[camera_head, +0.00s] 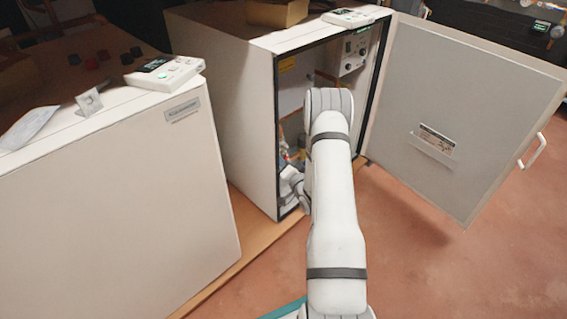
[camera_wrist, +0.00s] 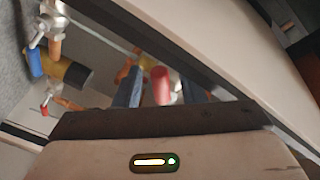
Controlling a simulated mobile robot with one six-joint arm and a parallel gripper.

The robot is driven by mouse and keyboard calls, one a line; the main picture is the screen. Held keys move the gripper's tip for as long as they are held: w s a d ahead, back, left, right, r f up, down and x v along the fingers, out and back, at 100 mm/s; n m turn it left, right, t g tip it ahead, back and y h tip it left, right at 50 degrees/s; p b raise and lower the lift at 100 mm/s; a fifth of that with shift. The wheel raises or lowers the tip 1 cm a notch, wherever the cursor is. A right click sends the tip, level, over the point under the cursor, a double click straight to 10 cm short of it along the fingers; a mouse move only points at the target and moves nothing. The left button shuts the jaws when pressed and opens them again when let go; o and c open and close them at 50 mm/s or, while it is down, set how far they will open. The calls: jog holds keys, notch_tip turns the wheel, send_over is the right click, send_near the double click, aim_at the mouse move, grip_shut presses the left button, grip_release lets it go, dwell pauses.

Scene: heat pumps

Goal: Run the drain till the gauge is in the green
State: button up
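In the wrist view, a red cylindrical handle (camera_wrist: 160,84) stands between the two blue fingers of my gripper (camera_wrist: 160,78). A gap shows on each side of it, so the fingers look open around it, not closed on it. Nearby in that view are a blue valve handle (camera_wrist: 34,63) and a small red handle (camera_wrist: 45,110) on metal fittings. I cannot tell from the frames which one is the drain. In the head view my arm reaches into the open cabinet (camera_head: 232,110), and its end is low inside, partly hidden. No gauge reading can be made out.
The cabinet's door (camera_head: 460,120) stands open to the right. A control box (camera_head: 355,50) with knobs hangs inside at the top. A second, closed cabinet (camera_head: 130,195) stands at the left. The reddish floor (camera_head: 470,275) at the front right is clear.

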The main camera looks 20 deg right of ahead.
grip_shut()
jog(key=shift+w+d+r, duration=0.1)
jog(key=shift+d, duration=0.05)
dwell(0.4)
jog(key=shift+a+r+m+p, duration=0.1)
jog(key=shift+a+m+p, duration=0.1)
jog(key=shift+m+p, duration=0.15)
jog(key=m+p, duration=0.1)
jog(key=r+m+g+p, duration=0.1)
jog(key=shift+s+a+r+p, duration=0.1)
jog(key=shift+s+a+p, duration=0.1)
jog(key=shift+a+p, duration=0.1)
jog(key=shift+a+r+m+g+y+p, duration=0.1)
jog(key=shift+r+m+g+y+p, duration=0.2)
jog(key=shift+m+p, duration=0.65)
jog(key=shift+r+m+g+y+p, duration=0.1)
jog(key=shift+r+m+g+p, duration=0.25)
jog(key=shift+m+p, duration=0.6)
